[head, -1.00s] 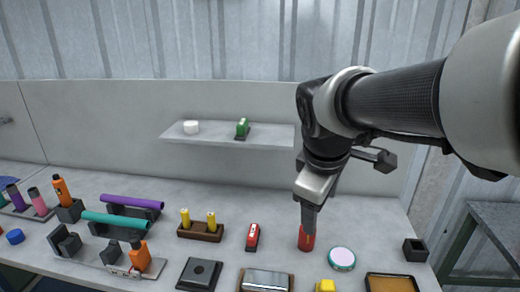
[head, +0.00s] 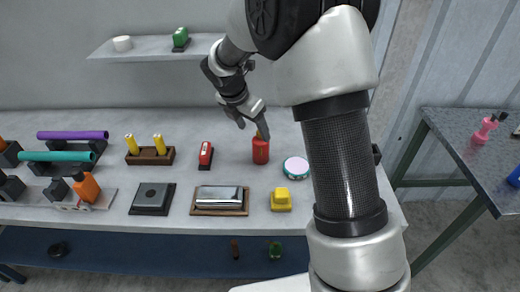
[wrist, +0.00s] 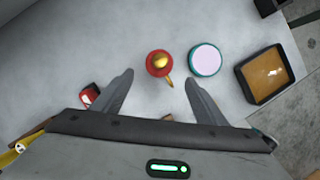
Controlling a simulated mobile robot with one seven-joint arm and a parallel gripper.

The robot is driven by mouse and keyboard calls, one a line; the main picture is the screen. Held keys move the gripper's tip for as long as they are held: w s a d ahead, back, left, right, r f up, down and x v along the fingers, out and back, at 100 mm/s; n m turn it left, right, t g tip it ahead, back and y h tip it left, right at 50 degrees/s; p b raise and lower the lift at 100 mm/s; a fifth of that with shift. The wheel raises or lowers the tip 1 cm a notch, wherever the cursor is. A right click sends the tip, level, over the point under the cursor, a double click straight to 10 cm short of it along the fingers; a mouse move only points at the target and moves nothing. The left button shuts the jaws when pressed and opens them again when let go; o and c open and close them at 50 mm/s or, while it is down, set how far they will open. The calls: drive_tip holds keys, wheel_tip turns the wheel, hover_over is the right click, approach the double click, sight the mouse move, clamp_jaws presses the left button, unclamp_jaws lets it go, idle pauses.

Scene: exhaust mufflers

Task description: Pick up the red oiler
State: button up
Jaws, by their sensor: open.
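The red oiler (head: 260,151) stands upright on the grey workbench (head: 300,222), right of centre in the head view. In the wrist view the oiler (wrist: 157,65) shows from above, with a round red body, a brass top and a thin spout pointing down in the picture. My gripper (head: 252,126) is open and empty, close above and beside the oiler in the head view. In the wrist view my gripper (wrist: 159,80) has its fingertips spread either side of the oiler's spout, with the body just beyond the tips. I see no contact.
A red-and-white tool (head: 206,154) lies left of the oiler. A round white-and-teal tin (head: 296,167) sits close to its right. A yellow block (head: 281,200) and a chrome muffler (head: 219,195) are nearer the front. A shelf (head: 150,47) hangs behind. A tray (wrist: 265,73) lies farther right.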

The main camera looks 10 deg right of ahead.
sight(258, 140)
drive_tip(key=x, duration=1)
drive_tip(key=shift+w+f+b, duration=0.2)
drive_tip(key=shift+f+b, duration=0.15)
drive_tip(key=shift+c, duration=0.3)
drive_tip(key=c, duration=1.2)
drive_tip(key=shift+o, duration=0.2)
drive_tip(key=shift+r, duration=0.15)
